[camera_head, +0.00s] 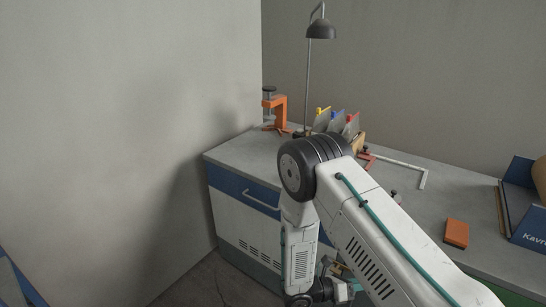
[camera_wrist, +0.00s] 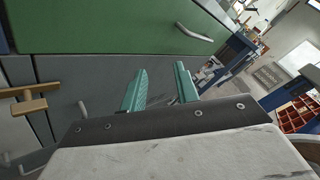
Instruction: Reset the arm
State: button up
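My gripper (camera_wrist: 160,88) shows in the wrist view with two green fingers standing apart and nothing between them. It is in front of the bench's drawer fronts, with a green drawer (camera_wrist: 110,25) above and grey fronts (camera_wrist: 95,75) behind. In the head view my white arm bends at a black joint over the bench front edge, and its lower part hangs down before the cabinet.
The concrete bench (camera_head: 440,195) carries an orange clamp (camera_head: 280,110), a black lamp (camera_head: 321,30), trowel-like tools (camera_head: 340,122), an orange block (camera_head: 456,233) and a blue box (camera_head: 520,205). A blue drawer (camera_head: 243,192) is below. A wall closes off the left.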

jog(key=s+r+m+y, duration=0.5)
jog(key=s+r+m, duration=0.3)
jog(key=r, duration=0.5)
jog(key=s+r+m+g+y, duration=0.1)
jog(key=s+r+m+y, duration=0.5)
jog(key=r+m, duration=0.5)
jog(key=s+r+m+y, duration=0.5)
jog(key=s+r+m, duration=0.4)
jog(key=r, duration=0.7)
jog(key=shift+s+r+g+y, duration=0.3)
jog(key=shift+s+r, duration=0.1)
jog(key=shift+s, duration=0.15)
